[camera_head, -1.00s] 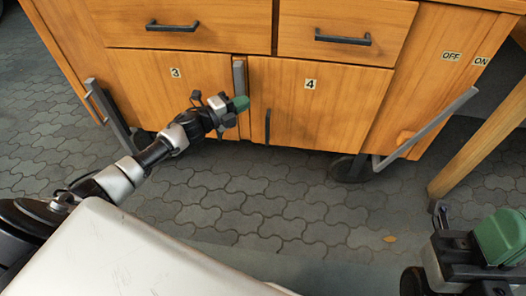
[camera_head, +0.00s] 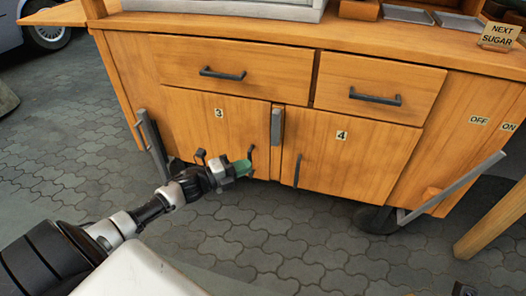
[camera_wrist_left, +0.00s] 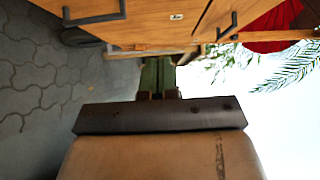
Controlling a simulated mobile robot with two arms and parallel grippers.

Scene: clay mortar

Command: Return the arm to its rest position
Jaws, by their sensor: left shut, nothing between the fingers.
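My left arm (camera_head: 150,208) reaches in from the lower left of the head view. Its gripper (camera_head: 245,168) has green fingertips and is in front of the lower part of the cabinet door marked 3. The fingers are shut with nothing between them. In the left wrist view the fingers (camera_wrist_left: 159,78) show as a narrow closed pair at the middle. Whether the gripper touches the door cannot be told. My right gripper does not show clearly in the views now.
A wooden cart (camera_head: 240,80) with drawers, doors 3 (camera_head: 215,120) and 4 (camera_head: 350,150), and black handles stands ahead. A grey lever (camera_head: 455,188) sticks out at its right. A sign (camera_head: 499,36) stands on top. Paved floor (camera_head: 260,235) in front is clear.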

